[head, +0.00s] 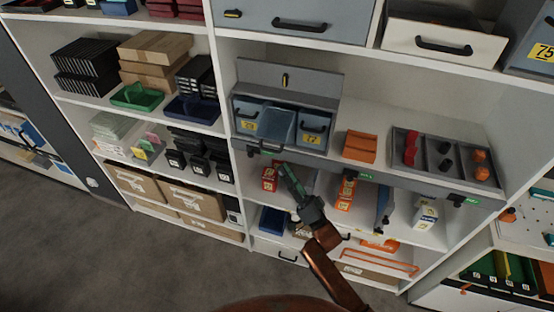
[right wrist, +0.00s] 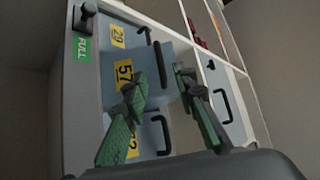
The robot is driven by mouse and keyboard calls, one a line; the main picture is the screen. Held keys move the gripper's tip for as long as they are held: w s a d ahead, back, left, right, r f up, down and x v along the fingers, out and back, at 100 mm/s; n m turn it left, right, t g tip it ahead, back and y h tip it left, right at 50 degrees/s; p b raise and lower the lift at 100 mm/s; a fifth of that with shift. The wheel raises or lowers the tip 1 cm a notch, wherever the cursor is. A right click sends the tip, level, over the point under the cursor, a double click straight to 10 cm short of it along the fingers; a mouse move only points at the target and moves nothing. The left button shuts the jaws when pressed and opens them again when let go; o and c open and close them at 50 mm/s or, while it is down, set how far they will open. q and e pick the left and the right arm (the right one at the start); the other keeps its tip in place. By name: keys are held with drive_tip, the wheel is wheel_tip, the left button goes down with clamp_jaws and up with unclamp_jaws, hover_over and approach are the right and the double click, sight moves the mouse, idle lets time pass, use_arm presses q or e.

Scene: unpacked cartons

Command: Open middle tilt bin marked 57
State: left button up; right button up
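A row of three blue-grey tilt bins sits on the middle shelf of the case. The middle bin (head: 275,125) appears tilted outward, its pale inside showing in the head view. My right gripper (head: 285,168) is below and in front of the middle bin. Its green-padded fingers (right wrist: 163,100) are apart, with nothing clearly between them. My left gripper is out of view.
An orange box (head: 360,146) and a grey divided tray (head: 448,160) stand right of the bins. Red cartons (head: 269,178) stand on the shelf below. A green FULL tag (right wrist: 83,47) is beside the bins. The floor in front is clear.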

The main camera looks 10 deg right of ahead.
drive_tip(key=v, duration=0.4)
drive_tip(key=shift+f, duration=0.1)
idle(0.3)
drive_tip(key=w+d+f+g+h, duration=0.1)
drive_tip(key=d+f+g+h, duration=0.15)
drive_tip(key=f, duration=1.15)
drive_tip(key=d+f+g+h, duration=0.2)
drive_tip(key=d+f+h, duration=0.2)
drive_tip(key=f, duration=1)
drive_tip(key=s+d+f+g+h, duration=0.25)
drive_tip(key=s+f, duration=0.25)
drive_tip(key=f, duration=0.6)
drive_tip(key=s+d+f+g+h, duration=0.1)
drive_tip(key=s+d+f+g, duration=0.3)
drive_tip(key=f, duration=0.7)
drive_tip(key=s+d+f+n+g+h, duration=0.1)
drive_tip(key=s+f+g, duration=0.1)
drive_tip(key=s+f, duration=0.7)
drive_tip(key=s+d+f+n+g+h, duration=0.1)
drive_tip(key=s+d+f+g, duration=0.1)
drive_tip(key=s+f, duration=0.65)
drive_tip(key=s+f+n+g, duration=0.1)
drive_tip(key=s+f+g, duration=0.1)
drive_tip(key=s, duration=1.1)
drive_tip(key=s+d+f+n+g, duration=0.1)
drive_tip(key=s+f+g, duration=0.2)
drive_tip(key=s, duration=1.1)
drive_tip(key=shift+s+f+g+h, duration=0.3)
drive_tip(key=shift+f, duration=0.55)
